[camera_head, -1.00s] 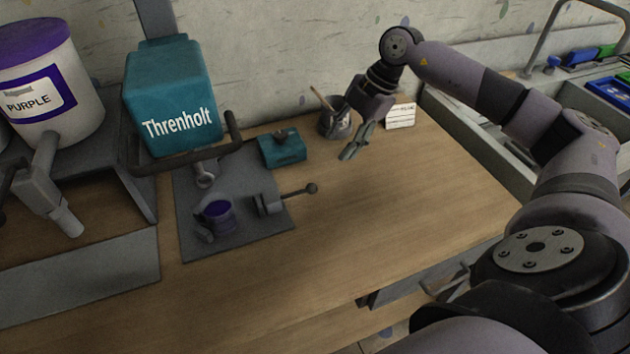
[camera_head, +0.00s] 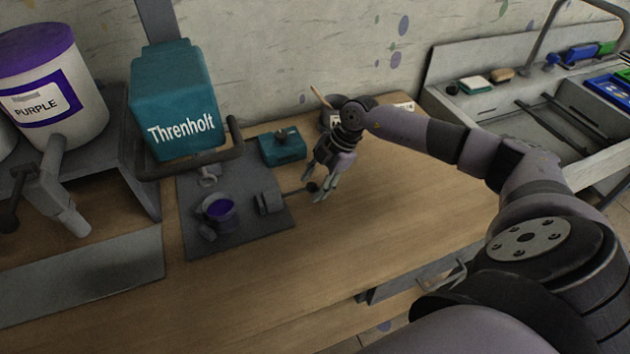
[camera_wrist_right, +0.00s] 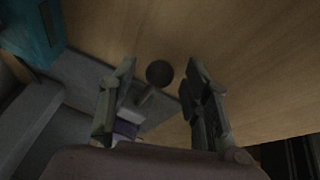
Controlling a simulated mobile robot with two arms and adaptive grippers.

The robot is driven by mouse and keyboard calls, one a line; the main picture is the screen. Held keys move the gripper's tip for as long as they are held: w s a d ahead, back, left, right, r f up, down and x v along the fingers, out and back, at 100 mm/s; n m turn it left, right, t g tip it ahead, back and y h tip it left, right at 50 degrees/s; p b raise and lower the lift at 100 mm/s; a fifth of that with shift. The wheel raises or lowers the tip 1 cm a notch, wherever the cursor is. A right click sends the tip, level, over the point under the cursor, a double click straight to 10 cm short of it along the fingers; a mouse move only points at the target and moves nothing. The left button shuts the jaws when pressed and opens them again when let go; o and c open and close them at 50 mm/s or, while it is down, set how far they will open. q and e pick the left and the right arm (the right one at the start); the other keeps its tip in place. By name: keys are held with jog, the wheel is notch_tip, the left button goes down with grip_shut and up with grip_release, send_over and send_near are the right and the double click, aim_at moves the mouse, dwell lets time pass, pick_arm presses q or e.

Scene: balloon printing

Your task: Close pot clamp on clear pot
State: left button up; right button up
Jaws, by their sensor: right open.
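The clear pot (camera_head: 219,209) with purple contents stands on the grey base plate (camera_head: 262,232) below the teal Threnholt machine (camera_head: 172,105). The pot clamp (camera_head: 270,202) is a grey block to the right of the pot, with a gap between them. Its lever reaches right and ends in a dark ball knob (camera_head: 312,187). My right gripper (camera_head: 322,192) is open at the knob. In the right wrist view the knob (camera_wrist_right: 159,73) shows between the spread fingers (camera_wrist_right: 158,100), and I see no clear contact. My left gripper is not in view.
A small teal block (camera_head: 283,149) sits at the plate's back right corner. A grey cup (camera_head: 327,118) stands behind my right wrist. A purple paint bucket (camera_head: 52,80) is at the left. The wooden table (camera_head: 400,225) is clear at the right and front.

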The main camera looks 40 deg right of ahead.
jog(key=shift+c, duration=0.4)
grip_shut()
dwell(0.4)
